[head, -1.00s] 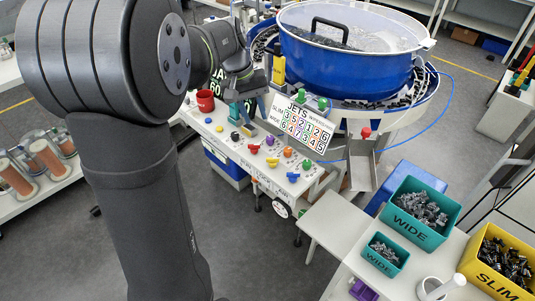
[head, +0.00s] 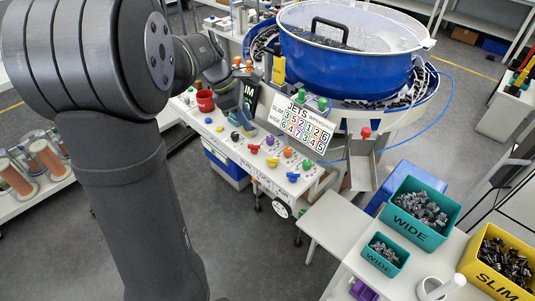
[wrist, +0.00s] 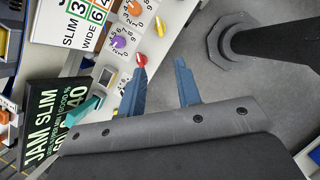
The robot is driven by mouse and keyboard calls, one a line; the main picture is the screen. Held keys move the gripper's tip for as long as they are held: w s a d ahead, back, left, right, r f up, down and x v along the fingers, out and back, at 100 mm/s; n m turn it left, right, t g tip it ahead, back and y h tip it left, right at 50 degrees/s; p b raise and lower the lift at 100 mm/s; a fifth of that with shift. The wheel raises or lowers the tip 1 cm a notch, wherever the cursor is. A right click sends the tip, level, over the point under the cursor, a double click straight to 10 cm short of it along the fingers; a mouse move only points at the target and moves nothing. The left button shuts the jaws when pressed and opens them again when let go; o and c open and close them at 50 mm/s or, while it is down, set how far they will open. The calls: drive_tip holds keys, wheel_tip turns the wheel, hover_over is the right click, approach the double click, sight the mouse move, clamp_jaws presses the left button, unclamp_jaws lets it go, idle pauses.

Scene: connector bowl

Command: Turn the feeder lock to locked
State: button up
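The control panel (head: 222,146) carries coloured knobs along its front. The word LOCK seems to be printed on its front edge, but the small labels are too blurred to tell which knob is the feeder lock. My gripper (head: 243,124) is over the panel's left part, left of the red knob. In the wrist view my gripper (wrist: 160,67) is open and empty, with floor showing between its fingers. The red knob (wrist: 141,60) appears at one fingertip; I cannot tell whether they touch.
A white JETS sign (head: 303,124) stands behind the knobs, and a dark JAM display (wrist: 55,120) is beside my gripper. A red cup (head: 205,101) is at the panel's left. The blue bowl (head: 345,65) is behind. Part bins (head: 420,235) stand at right.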

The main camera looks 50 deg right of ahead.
sight(270, 158)
drive_tip(key=x, duration=1.5)
drive_tip(key=shift+d+f, duration=0.1)
drive_tip(key=shift+f, duration=0.25)
clamp_jaws()
